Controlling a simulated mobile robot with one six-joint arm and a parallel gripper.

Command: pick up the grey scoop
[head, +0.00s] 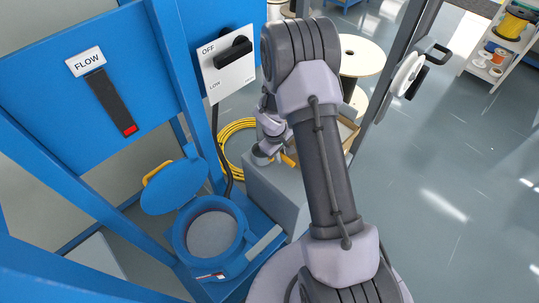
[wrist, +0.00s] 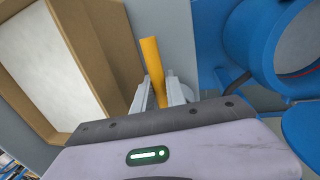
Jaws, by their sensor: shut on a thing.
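My gripper (head: 284,158) is low behind my arm in the head view, over the grey surface beside the blue machine. In the wrist view my gripper (wrist: 160,95) has its two grey fingers shut on a yellow bar (wrist: 151,62), which looks like the scoop's handle. The bar sticks out beyond the fingertips. A small yellow-orange piece of it (head: 289,160) also shows in the head view. I cannot make out the scoop's grey bowl in either view.
A cardboard box (wrist: 112,45) with pale contents is left of my gripper in the wrist view. The blue machine has a round hopper (head: 238,259) with its lid (head: 174,187) raised. A coiled yellow cable (head: 229,136) lies behind. Open floor (head: 450,150) is at the right.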

